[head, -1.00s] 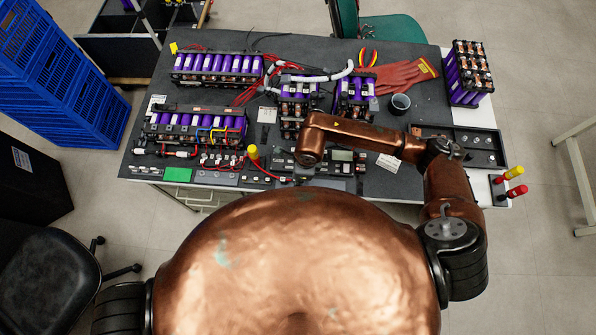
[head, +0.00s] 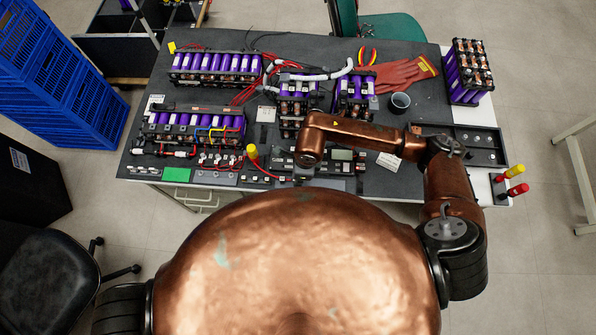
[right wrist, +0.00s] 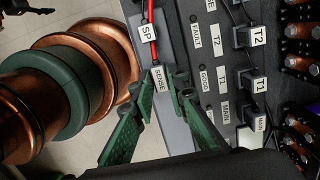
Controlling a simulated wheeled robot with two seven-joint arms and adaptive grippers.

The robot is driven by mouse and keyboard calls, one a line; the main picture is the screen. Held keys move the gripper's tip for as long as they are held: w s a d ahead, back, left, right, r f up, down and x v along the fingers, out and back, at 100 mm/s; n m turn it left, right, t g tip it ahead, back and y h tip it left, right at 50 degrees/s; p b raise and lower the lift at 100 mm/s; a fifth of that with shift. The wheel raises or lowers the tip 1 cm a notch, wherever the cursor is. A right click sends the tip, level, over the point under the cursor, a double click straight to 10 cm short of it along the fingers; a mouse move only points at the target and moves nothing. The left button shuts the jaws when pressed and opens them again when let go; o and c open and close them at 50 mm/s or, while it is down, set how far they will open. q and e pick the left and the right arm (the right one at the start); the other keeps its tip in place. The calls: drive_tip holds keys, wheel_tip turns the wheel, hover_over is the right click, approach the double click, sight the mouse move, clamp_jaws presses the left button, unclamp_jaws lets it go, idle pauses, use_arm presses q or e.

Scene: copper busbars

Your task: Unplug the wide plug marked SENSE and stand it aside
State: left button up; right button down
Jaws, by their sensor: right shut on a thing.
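The plug marked SENSE (right wrist: 158,78) shows in the right wrist view with its white label facing the camera. My right gripper (right wrist: 164,88) has its green fingertips on either side of this plug and is shut on it. The fingers hide the plug's lower part, so I cannot tell whether it is still seated. A red cable (right wrist: 152,12) runs up past a white SP label (right wrist: 148,33) just above the plug. In the head view my right arm reaches over the bench's front, and its gripper is hidden. My left gripper is not in view.
Plugs marked T2 (right wrist: 249,37) and T1 (right wrist: 253,84) stand right of the gripper on the dark panel. In the head view, purple battery modules (head: 216,66) fill the bench's back and left. A cup (head: 400,102) and red gloves (head: 404,73) lie right; a dark tray (head: 462,143) stands nearby.

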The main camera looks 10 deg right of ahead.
drive_tip(key=shift+f, duration=0.15)
drive_tip(key=c, duration=1.8)
unclamp_jaws()
drive_tip(key=shift+r+p, duration=1.75)
drive_tip(key=shift+r, duration=1.4)
drive_tip(key=shift+f, duration=0.1)
